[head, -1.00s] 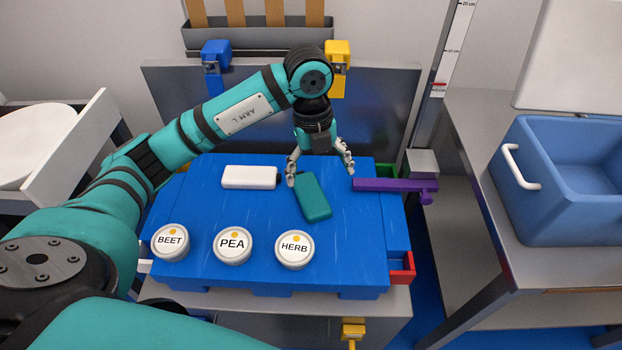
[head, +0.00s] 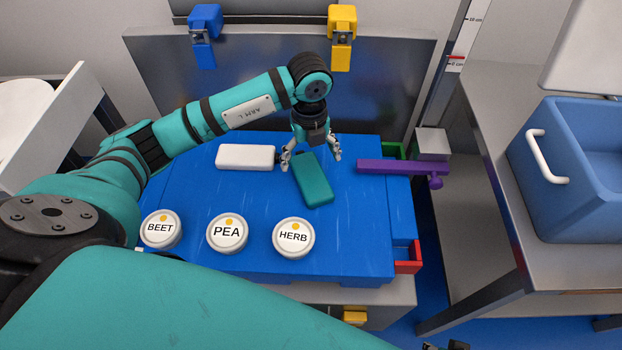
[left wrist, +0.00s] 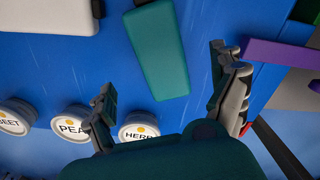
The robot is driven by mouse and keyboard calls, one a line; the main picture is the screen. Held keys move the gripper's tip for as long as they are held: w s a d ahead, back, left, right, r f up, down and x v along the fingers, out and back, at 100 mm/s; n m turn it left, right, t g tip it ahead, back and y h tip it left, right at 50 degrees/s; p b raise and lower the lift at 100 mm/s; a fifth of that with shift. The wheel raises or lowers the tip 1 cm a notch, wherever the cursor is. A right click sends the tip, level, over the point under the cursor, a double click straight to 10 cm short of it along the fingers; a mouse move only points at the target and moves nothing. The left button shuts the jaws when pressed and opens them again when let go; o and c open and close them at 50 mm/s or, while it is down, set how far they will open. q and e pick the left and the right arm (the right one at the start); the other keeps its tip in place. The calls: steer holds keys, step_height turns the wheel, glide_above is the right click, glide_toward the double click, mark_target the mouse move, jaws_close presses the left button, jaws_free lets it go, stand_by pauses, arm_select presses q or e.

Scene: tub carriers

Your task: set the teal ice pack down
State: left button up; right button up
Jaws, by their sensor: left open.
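The teal ice pack (head: 313,181) lies flat on the blue board (head: 227,192), tilted a little, right of the white block. My left gripper (head: 311,162) is open above the far end of the pack, with a finger to either side of it. In the left wrist view the teal ice pack (left wrist: 157,48) lies beyond the open fingertips of my left gripper (left wrist: 162,68), clear of both. I cannot tell the exact height of the fingers over the board.
A white block (head: 245,157) lies left of the pack. Tubs marked BEET (head: 161,230), PEA (head: 227,233) and HERB (head: 293,237) stand along the near side. A purple bar (head: 398,167) juts over the right edge. A blue cooler (head: 550,190) stands on the right table.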

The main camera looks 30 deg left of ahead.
mark_target(311, 173)
arm_select(q)
steer(key=shift+w+f+b, duration=0.1)
steer(key=shift+f+b, duration=0.45)
steer(key=shift+f, duration=2.5)
arm_select(e)
steer(key=v, duration=0.2)
steer(key=w+v, duration=0.1)
steer(key=v, duration=0.1)
steer(key=shift+r, duration=0.25)
arm_select(q)
steer(key=shift+c, duration=0.4)
steer(key=c, duration=1.6)
arm_select(e)
steer(key=shift+w, duration=0.1)
arm_select(q)
steer(key=shift+r, duration=0.15)
